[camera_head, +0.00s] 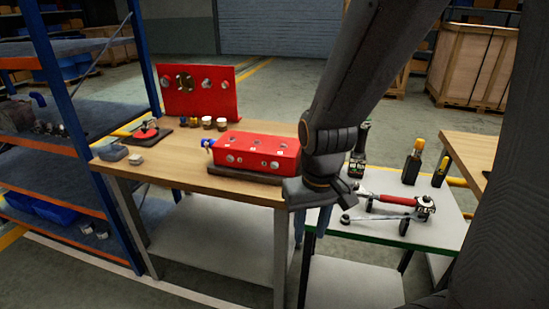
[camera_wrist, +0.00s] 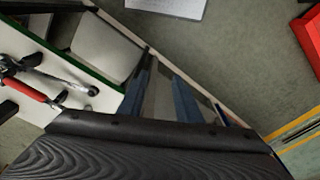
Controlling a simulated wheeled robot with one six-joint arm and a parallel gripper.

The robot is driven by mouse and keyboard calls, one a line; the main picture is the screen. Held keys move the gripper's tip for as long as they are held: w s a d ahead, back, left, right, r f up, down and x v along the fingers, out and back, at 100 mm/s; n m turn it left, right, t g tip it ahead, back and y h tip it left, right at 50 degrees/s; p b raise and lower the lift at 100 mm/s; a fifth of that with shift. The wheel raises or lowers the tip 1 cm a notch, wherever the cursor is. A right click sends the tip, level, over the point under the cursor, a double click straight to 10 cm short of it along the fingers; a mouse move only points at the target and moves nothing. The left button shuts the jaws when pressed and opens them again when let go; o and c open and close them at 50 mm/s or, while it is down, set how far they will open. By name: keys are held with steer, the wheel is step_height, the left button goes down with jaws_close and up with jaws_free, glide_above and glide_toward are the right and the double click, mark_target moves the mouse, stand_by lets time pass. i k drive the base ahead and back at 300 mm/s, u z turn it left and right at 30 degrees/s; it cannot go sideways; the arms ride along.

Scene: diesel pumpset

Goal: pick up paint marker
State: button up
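I cannot pick out the paint marker for certain. Two upright dark items with yellow tops, a taller one (camera_head: 413,162) and a shorter one (camera_head: 440,172), stand on the white-topped table at the right in the head view; I cannot tell if either is a marker. My gripper (camera_head: 310,236) points down near the gap between the wooden bench and the white table. In the wrist view, my gripper (camera_wrist: 163,85) shows two blue-grey fingers spread apart with nothing between them.
The wooden bench (camera_head: 190,176) carries a red block (camera_head: 262,152) and a red upright panel (camera_head: 200,95). A red-handled tool (camera_head: 395,200) lies on the white table (camera_head: 433,232); it also shows in the wrist view (camera_wrist: 28,90). Blue shelving (camera_head: 60,85) stands left, wooden crates (camera_head: 475,65) behind.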

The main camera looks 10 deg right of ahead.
mark_target(444, 161)
steer(key=i, duration=0.25)
steer(key=z, duration=0.2)
steer(key=k, duration=0.5)
steer(key=z, duration=1.3)
steer(key=i, duration=0.5)
